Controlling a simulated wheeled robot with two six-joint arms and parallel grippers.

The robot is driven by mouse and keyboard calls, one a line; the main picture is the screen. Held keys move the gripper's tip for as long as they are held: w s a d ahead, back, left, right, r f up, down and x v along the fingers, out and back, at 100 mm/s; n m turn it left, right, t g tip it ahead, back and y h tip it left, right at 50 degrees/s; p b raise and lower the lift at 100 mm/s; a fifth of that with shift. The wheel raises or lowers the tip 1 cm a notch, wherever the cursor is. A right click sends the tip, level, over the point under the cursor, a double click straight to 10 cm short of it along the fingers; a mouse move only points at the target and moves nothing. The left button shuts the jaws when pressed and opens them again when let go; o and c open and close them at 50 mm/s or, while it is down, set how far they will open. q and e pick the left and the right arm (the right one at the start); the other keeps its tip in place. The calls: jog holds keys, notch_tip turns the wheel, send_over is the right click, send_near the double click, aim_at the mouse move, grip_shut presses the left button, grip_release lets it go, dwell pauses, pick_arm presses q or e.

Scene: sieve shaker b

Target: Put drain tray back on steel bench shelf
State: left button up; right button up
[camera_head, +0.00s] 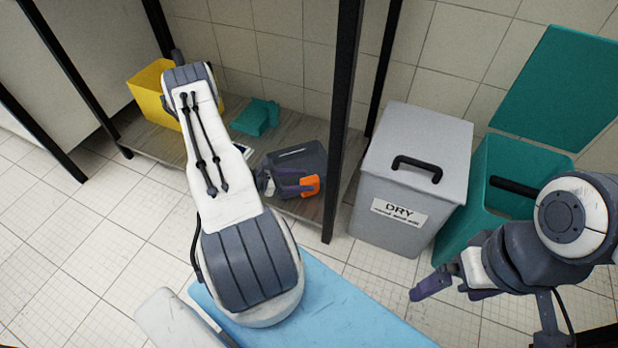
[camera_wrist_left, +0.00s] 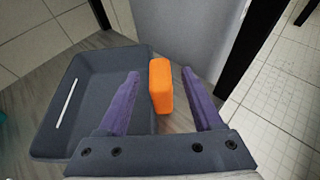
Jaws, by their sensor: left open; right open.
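The dark grey drain tray (camera_head: 300,157) lies on the wooden lower shelf (camera_head: 150,142) of the bench, near the front right post. In the left wrist view the tray (camera_wrist_left: 85,90) shows a white line on its floor and an orange block (camera_wrist_left: 160,87) at its right edge, seemingly its grip. My left gripper (camera_head: 290,187) is open over the tray's near right side. Its purple fingers stand on either side of the orange block, apart from it. My right gripper (camera_head: 445,288) is open and empty, in front of the grey bin.
A yellow bin (camera_head: 148,92) and a teal object (camera_head: 257,117) stand on the shelf. Black posts (camera_head: 343,120) frame it. A grey bin marked DRY (camera_head: 415,165) and an open teal bin (camera_head: 480,190) stand at the right. A blue surface (camera_head: 330,310) lies in front.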

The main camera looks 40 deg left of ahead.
pick_arm(q)
jog(key=p+v, duration=0.2)
jog(key=v, duration=0.7)
jog(key=shift+p, duration=0.4)
